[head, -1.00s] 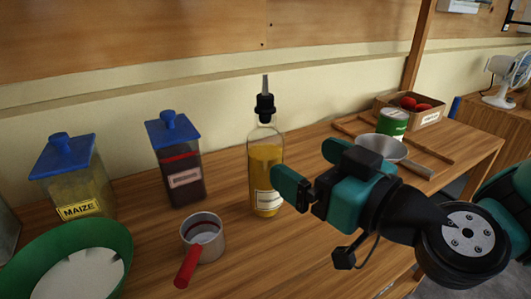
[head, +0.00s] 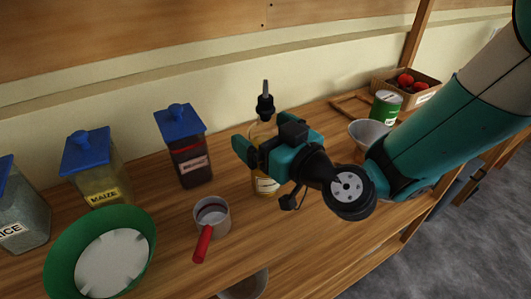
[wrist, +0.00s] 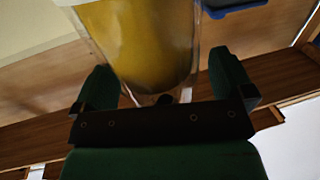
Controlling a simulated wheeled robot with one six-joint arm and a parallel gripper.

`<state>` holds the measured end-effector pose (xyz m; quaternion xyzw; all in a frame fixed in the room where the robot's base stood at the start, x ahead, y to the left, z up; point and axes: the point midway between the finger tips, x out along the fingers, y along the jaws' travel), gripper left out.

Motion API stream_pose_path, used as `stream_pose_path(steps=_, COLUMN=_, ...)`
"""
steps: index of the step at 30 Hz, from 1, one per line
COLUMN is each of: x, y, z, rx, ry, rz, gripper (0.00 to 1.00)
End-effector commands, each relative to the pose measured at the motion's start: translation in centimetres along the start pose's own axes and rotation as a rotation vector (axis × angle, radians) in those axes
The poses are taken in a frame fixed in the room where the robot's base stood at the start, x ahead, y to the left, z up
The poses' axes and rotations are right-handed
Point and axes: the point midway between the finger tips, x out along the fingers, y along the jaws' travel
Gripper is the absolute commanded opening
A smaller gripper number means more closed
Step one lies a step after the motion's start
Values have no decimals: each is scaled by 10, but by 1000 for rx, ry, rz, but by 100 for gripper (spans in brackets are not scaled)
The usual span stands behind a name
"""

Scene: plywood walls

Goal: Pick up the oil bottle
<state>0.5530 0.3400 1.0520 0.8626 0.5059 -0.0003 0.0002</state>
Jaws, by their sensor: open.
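The oil bottle (head: 266,187) is clear glass with yellow oil, a pale label and a black pourer. It stands upright on the wooden counter, its middle partly hidden behind my gripper in the head view. My gripper (head: 254,150) is open, in front of the bottle at about the height of its body. In the wrist view the bottle (wrist: 140,45) fills the space ahead of and between the two green fingers of my gripper (wrist: 163,68). A gap shows beside the right finger; whether the left finger touches the glass is unclear.
A red-handled saucepan (head: 211,217) stands left of the bottle, with a dark blue-lidded jar (head: 188,160) behind it. A MAIZE jar (head: 95,180) and a green-rimmed bowl (head: 60,245) are further left. A metal funnel or bowl (head: 365,132) and green can (head: 386,107) are right.

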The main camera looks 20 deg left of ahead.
Motion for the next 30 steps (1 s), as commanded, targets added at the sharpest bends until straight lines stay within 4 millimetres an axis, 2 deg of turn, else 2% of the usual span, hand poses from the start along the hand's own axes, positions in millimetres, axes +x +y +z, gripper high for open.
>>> stream_pose_path(steps=4, x=0, y=0, z=1, rx=0, ry=0, rz=0, gripper=99)
stream_pose_path(steps=15, x=0, y=0, z=0, rx=0, ry=1, rz=0, gripper=14)
stream_pose_path(steps=17, x=0, y=0, z=0, rx=0, ry=1, rz=0, gripper=2)
stream_pose_path(steps=25, x=0, y=0, z=-3, rx=0, ry=4, rz=1, gripper=1)
stream_pose_path(steps=30, x=0, y=0, z=-17, rx=-1, ry=7, rz=0, gripper=1)
